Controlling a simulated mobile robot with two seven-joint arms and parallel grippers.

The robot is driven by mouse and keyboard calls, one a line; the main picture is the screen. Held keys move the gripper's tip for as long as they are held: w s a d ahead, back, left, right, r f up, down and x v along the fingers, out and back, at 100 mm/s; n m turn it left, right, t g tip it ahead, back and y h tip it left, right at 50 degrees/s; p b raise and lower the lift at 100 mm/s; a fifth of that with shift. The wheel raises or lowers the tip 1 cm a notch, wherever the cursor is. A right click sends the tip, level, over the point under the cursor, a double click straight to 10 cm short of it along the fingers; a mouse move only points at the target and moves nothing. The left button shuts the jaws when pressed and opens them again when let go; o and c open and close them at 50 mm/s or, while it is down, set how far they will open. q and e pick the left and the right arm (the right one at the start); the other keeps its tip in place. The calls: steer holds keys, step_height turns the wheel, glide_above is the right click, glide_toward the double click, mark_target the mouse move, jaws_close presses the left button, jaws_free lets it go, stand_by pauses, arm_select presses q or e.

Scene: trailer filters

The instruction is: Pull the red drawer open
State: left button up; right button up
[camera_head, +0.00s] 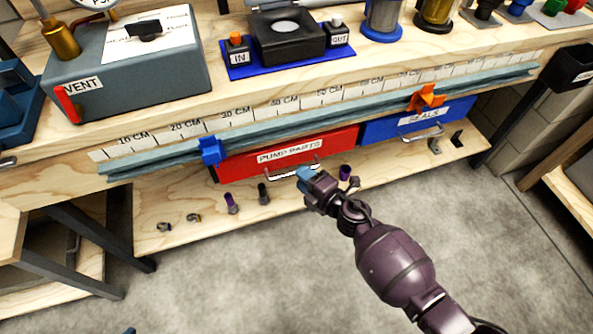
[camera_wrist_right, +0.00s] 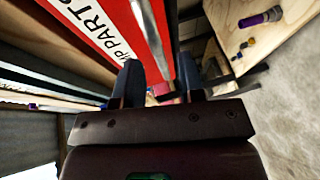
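The red drawer (camera_head: 338,141), labelled PUMP PARTS, hangs under the workbench and looks shut. Its metal handle (camera_head: 285,174) runs along the lower part of its front. My right gripper (camera_head: 303,175) is at the right end of this handle. In the right wrist view the two dark fingers (camera_wrist_right: 160,75) stand apart, with the red front (camera_wrist_right: 118,15) ahead. The handle (camera_wrist_right: 152,38) reaches down toward the gap between them; I cannot tell whether they touch it. A small blue bit at the bottom edge of the head view may be my left gripper; too little shows.
A blue drawer (camera_head: 381,130) labelled SEALS is just right of the red one. Blue (camera_head: 211,150) and orange (camera_head: 427,97) sliders sit on the rail above. Small parts, including a purple-topped one (camera_head: 231,203), stand on the lower shelf (camera_head: 200,238). Floor in front is clear.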

steer(key=shift+b+x, duration=0.35)
steer(key=shift+x, duration=1.3)
jaws_close()
